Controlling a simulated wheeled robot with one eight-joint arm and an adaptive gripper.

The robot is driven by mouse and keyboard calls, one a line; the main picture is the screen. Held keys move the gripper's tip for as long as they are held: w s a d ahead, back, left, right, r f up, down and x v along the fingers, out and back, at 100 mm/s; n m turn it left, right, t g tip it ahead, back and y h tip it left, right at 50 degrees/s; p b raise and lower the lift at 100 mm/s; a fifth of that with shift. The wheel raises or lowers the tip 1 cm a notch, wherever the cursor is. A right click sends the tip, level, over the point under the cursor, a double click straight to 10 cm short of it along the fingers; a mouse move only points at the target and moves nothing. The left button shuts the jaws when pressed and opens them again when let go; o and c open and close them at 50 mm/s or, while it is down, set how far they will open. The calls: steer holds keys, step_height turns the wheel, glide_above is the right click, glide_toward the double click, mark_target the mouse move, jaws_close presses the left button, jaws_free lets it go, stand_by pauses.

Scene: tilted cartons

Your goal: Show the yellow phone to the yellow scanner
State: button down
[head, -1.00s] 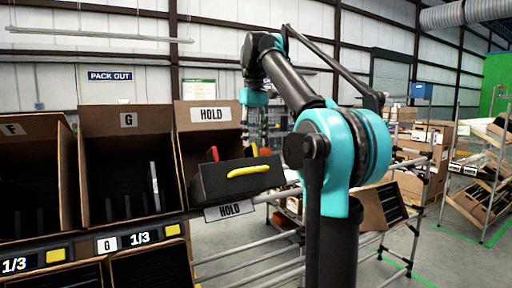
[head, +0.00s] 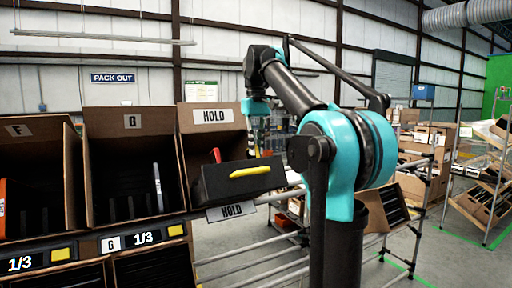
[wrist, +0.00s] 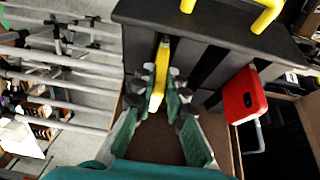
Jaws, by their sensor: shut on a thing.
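My gripper (wrist: 158,88) is shut on the yellow phone (wrist: 157,92), seen as a narrow yellow edge between the green fingers in the wrist view. The phone's far end is close to the dark dividers of a black caddy with a yellow handle (wrist: 215,22); I cannot tell whether it is clear of its slot. In the head view the caddy (head: 215,184) sits at the HOLD carton (head: 211,117) and hides the fingertips. A red phone (wrist: 245,95) stands right of my gripper in the wrist view. I cannot make out the yellow scanner in either view.
Cartons G (head: 131,122) and F (head: 20,131) stand to the left, with dark dividers inside. An orange thing (head: 3,208) shows at the left edge. A grey pipe rack (head: 265,258) runs below.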

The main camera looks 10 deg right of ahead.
steer(key=c, duration=2.1)
jaws_free()
jaws_close()
steer(key=w+a+r, duration=0.1)
steer(key=w+r, duration=0.3)
steer(key=r, duration=0.5)
steer(key=shift+w+a+r, duration=0.15)
steer(key=shift+w+a, duration=0.1)
steer(key=shift+w, duration=0.1)
